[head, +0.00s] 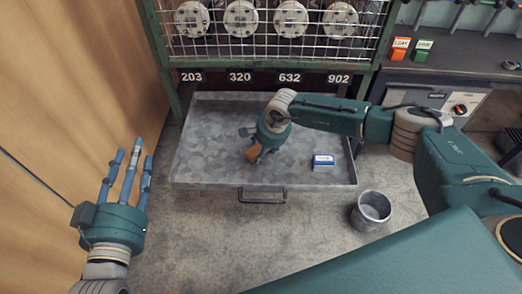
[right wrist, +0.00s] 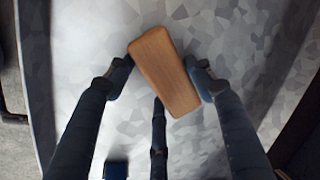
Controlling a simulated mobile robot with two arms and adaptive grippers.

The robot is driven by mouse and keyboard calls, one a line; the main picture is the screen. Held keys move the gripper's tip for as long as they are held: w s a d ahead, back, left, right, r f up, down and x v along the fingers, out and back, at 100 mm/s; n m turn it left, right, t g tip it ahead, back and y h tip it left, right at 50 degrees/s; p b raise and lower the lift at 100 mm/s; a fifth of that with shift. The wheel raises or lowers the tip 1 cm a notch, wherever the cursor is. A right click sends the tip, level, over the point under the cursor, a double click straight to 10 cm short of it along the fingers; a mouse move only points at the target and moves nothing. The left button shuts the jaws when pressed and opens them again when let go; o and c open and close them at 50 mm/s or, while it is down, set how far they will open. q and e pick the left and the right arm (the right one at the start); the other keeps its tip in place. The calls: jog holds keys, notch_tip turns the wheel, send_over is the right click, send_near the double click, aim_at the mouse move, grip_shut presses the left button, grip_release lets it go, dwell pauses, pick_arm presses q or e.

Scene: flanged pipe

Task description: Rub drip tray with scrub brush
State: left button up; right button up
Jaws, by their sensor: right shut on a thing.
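The drip tray (head: 215,153) is a wide grey metal tray with a mottled surface, low in front of the caged pipes. My right gripper (head: 256,152) points down over the middle of the tray. It is shut on the scrub brush (head: 251,155), whose brown wooden back shows between the fingers in the right wrist view (right wrist: 165,70). The bristles are hidden, and I cannot tell whether they touch the tray. My left gripper (head: 126,165) is open and empty, left of the tray, with its blue fingers spread.
A small blue and white box (head: 323,160) lies on the tray's right part. A metal bucket (head: 371,211) stands on the floor right of the tray's front. Caged flanges (head: 240,17) are behind the tray. A bench with orange (head: 400,48) and green (head: 422,50) boxes is at right.

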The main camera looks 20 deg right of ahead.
jog(key=shift+w+a+r, duration=0.1)
jog(key=shift+a+r, duration=0.1)
jog(key=shift+r, duration=0.55)
jog(key=shift+r+p, duration=0.25)
jog(key=shift+p, duration=0.1)
jog(key=shift+r, duration=0.25)
jog(key=shift+c, duration=1.4)
jog(key=shift+r+p, duration=0.45)
jog(key=shift+r, duration=0.55)
jog(key=shift+r+p, duration=0.4)
jog(key=shift+p, duration=0.05)
jog(key=shift+r+p, duration=0.3)
jog(key=shift+r, duration=0.2)
pick_arm(q)
jog(key=s+a+f+g+y+p, duration=0.1)
jog(key=s+a+f+g+y, duration=0.2)
jog(key=s+a+f+g, duration=0.3)
jog(key=shift+s+a+f+n+g, duration=0.3)
jog(key=shift+s+f+g, duration=2.2)
jog(key=shift+s+f, duration=3.05)
pick_arm(e)
jog(key=shift+r, duration=0.85)
pick_arm(q)
jog(key=shift+w+d+f, duration=0.1)
jog(key=shift+w+f, duration=0.45)
jog(key=shift+w, duration=0.05)
